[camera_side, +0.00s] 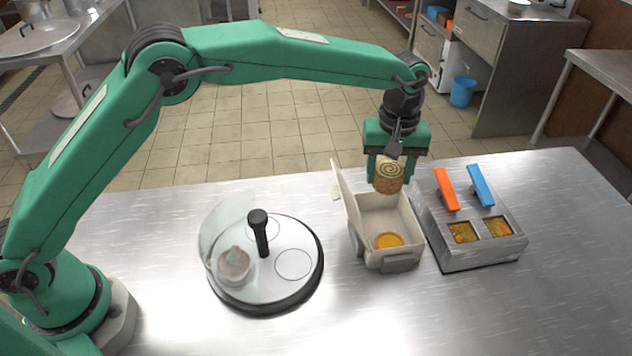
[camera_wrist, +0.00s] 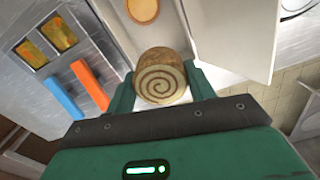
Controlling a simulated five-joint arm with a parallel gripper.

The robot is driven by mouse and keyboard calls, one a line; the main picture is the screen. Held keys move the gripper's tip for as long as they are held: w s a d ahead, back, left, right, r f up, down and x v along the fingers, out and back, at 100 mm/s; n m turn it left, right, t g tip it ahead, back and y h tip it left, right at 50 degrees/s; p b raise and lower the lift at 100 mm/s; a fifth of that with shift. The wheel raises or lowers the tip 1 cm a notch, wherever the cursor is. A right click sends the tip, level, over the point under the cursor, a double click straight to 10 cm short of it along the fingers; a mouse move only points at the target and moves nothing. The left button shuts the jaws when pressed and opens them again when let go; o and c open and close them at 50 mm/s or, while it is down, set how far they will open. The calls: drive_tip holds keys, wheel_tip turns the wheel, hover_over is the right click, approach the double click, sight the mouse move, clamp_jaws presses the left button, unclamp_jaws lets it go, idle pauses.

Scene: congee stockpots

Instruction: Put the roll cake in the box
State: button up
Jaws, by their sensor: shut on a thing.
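The roll cake (camera_side: 389,178) is a short brown cylinder with a spiral on its end face. My gripper (camera_side: 392,172) is shut on it and holds it above the far part of the open box. The box (camera_side: 377,213) is cream-white, with its lid (camera_side: 349,198) raised on the left side. A flat orange-yellow round thing (camera_side: 389,240) lies inside the box near its front. In the wrist view the roll cake (camera_wrist: 160,77) sits between my two green fingers, with the box (camera_wrist: 165,22) beyond it.
A steel holder (camera_side: 470,240) with two food wells and an orange and a blue handle stands close on the box's right. A round tray (camera_side: 290,285) with a black knob, a clear cover and a small pale bowl (camera_side: 234,265) stands left. The front right table is clear.

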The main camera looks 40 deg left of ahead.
drive_tip(key=shift+f, duration=2.65)
drive_tip(key=shift+f, duration=0.2)
drive_tip(key=o, duration=1.1)
drive_tip(key=shift+c, duration=0.2)
drive_tip(key=shift+c, duration=1.4)
drive_tip(key=shift+r, duration=0.3)
drive_tip(key=shift+r, duration=1.1)
drive_tip(key=shift+r, duration=0.35)
